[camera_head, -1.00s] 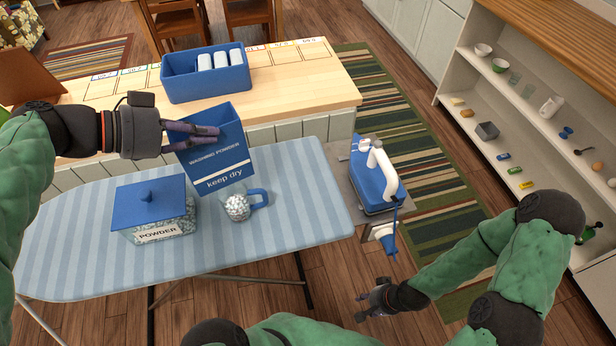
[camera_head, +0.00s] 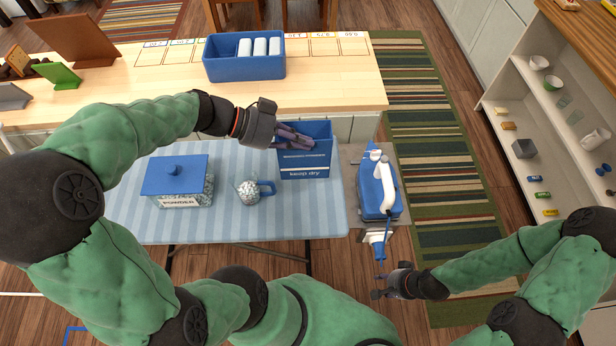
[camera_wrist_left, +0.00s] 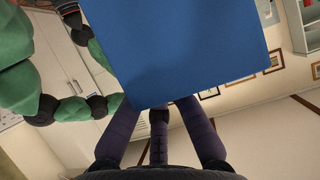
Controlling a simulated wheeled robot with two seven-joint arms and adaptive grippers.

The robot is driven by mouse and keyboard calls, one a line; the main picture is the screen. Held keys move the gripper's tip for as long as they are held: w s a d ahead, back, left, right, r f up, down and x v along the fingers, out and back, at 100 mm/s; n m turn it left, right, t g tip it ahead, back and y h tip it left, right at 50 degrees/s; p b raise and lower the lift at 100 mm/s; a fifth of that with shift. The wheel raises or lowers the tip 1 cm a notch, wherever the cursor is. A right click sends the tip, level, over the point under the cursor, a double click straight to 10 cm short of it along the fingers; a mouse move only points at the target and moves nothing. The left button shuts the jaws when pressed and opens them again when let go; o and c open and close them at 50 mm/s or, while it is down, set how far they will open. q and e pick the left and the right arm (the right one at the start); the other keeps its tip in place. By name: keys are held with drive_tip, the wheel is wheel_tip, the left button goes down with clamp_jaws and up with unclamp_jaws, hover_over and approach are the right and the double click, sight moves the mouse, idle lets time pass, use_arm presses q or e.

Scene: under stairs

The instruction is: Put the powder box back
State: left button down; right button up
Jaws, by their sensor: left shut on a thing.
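The blue washing powder box (camera_head: 305,165), marked "keep dry", is upright with its open top up, at the right part of the ironing board. My left gripper (camera_head: 298,138) is shut on it near its upper left side. I cannot tell whether its base touches the board. In the left wrist view the box (camera_wrist_left: 190,50) is a plain blue face beyond the fingers (camera_wrist_left: 158,125). A tin marked POWDER (camera_head: 187,190) with a blue lid and a blue-handled cup (camera_head: 249,192) of white grains stand to its left. My right gripper (camera_head: 381,286) is open and empty, low near the iron stand.
The striped ironing board (camera_head: 250,225) has bare cloth in front. A blue iron (camera_head: 375,195) stands at its right end. Behind is a wooden counter (camera_head: 345,85) with a blue bin (camera_head: 243,69) of white rolls and marked squares. Shelves (camera_head: 540,190) hold small things at right.

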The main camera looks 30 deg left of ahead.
use_arm(q)
wheel_tip(320, 180, down, 9)
drive_tip(key=b, duration=0.1)
drive_tip(key=shift+f, duration=0.2)
drive_tip(key=shift+f+b, duration=0.1)
drive_tip(key=shift+b, duration=0.25)
drive_tip(key=c, duration=1.4)
unclamp_jaws()
